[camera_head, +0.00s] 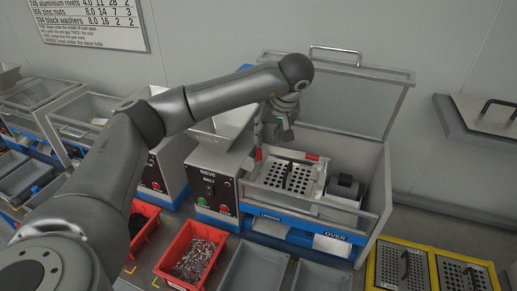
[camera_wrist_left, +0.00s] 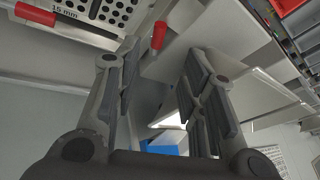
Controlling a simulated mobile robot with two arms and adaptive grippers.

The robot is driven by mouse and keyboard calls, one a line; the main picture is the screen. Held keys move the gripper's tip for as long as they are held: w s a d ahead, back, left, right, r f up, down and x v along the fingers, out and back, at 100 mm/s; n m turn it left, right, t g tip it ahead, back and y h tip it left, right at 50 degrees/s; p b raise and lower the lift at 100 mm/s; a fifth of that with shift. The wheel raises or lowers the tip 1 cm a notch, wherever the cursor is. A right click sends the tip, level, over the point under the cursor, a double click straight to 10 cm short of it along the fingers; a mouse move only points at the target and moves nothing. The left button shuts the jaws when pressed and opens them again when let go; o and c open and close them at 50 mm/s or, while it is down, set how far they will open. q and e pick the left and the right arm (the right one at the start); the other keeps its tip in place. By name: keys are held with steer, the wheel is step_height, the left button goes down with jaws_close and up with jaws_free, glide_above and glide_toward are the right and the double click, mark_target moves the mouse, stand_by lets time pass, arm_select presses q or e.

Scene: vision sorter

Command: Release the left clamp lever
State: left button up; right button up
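The sieve machine (camera_head: 325,215) stands against the wall with its lid (camera_head: 355,95) raised. A perforated plate (camera_head: 290,178), marked 15 mm in the wrist view (camera_wrist_left: 110,12), sits inside it. The left clamp lever (camera_head: 258,154) has a red handle that stands up at the plate's left side. A second red lever (camera_head: 312,157) lies to its right and also shows in the wrist view (camera_wrist_left: 35,14). My left gripper (camera_head: 264,140) is just above the left lever. In the wrist view its open fingers (camera_wrist_left: 160,58) have the red handle (camera_wrist_left: 158,36) ahead, between their tips, apparently untouched. My right gripper is not in view.
A white hopper (camera_head: 225,125) and a control box with buttons (camera_head: 212,188) stand close left of the machine. Red bins (camera_head: 178,262) and grey trays (camera_head: 255,270) lie in front. Yellow-framed sieve plates (camera_head: 402,268) are at the right.

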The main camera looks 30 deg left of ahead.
mark_target(260, 153)
arm_select(q)
steer(key=p+x, duration=0.3)
steer(key=x, duration=0.6)
steer(key=shift+f, duration=0.15)
steer(key=shift+w+a+f, duration=0.1)
steer(key=shift+a+f, duration=0.1)
steer(key=shift+f, duration=0.35)
